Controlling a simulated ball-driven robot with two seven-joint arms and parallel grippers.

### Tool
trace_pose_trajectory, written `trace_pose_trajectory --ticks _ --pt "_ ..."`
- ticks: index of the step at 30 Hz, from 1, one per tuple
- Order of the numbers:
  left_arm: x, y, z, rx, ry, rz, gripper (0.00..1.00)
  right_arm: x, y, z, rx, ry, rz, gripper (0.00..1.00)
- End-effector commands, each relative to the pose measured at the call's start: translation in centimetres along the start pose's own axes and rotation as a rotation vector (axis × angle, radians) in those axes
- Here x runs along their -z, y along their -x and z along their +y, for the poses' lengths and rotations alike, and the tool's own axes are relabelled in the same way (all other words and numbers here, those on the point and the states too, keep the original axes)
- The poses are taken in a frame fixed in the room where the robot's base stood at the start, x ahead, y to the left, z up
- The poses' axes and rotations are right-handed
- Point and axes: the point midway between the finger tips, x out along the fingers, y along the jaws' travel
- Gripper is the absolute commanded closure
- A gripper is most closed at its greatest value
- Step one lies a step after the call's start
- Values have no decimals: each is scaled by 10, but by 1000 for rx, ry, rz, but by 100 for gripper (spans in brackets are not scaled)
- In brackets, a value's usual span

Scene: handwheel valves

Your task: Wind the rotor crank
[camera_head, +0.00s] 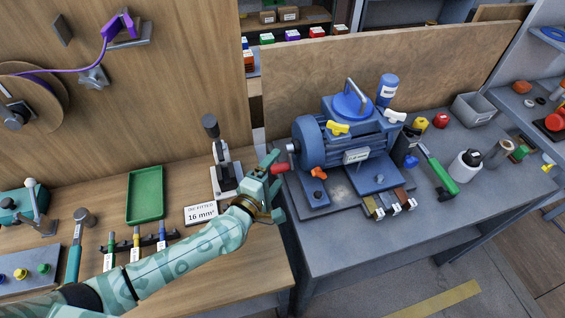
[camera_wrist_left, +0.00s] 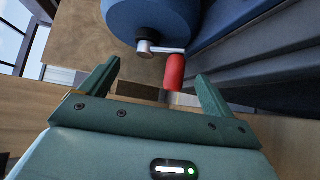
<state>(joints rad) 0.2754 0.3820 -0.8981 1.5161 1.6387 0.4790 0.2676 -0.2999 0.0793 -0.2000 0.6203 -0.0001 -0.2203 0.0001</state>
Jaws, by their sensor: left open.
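A blue motor (camera_head: 345,135) stands on the grey bench and also shows in the wrist view (camera_wrist_left: 150,18). Its rotor crank has a short metal arm (camera_wrist_left: 160,49) with a red handle (camera_wrist_left: 175,72). The red handle also shows in the head view (camera_head: 281,168), at the motor's left end. My left gripper (camera_head: 275,172) is open at the handle. In the wrist view the handle lies between the spread fingers (camera_wrist_left: 158,74), nearer the right finger. I see no finger touching it. My right gripper is not in view.
A press-like tool (camera_head: 222,165) stands on the wooden bench left of my gripper, with a "16 mm²" sign (camera_head: 201,214) and a green tray (camera_head: 146,194). Yellow and orange levers (camera_head: 337,129) sit around the motor. A gap separates the two benches.

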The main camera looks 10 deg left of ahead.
Motion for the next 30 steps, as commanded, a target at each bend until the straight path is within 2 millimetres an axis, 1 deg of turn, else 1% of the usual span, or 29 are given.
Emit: trace_pose_trajectory --ticks 1,3,7,12,18,19,20,21,23,24,27,30 --pt "0 -12 -2 -1 0 -1 12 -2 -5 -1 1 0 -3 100" --pt "0 -24 -2 -1 0 -1 12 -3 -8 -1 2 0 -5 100" --pt "0 -39 -2 1 1 1 12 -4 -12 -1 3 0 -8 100" --pt "0 -47 -1 1 -1 0 12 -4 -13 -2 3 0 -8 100" --pt "0 -47 0 0 0 0 12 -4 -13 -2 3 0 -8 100" --pt "0 -47 0 0 0 0 14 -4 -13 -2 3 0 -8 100" --pt "0 -47 0 0 -1 0 23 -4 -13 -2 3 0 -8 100" --pt "0 -47 0 0 0 0 34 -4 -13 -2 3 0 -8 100" --pt "0 -47 0 0 0 0 51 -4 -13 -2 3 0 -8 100" --pt "0 -47 0 0 0 0 54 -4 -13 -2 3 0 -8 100" --pt "0 -47 -1 -2 -3 0 54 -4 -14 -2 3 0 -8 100" --pt "1 -48 -7 -28 -28 -1 53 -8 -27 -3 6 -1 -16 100"
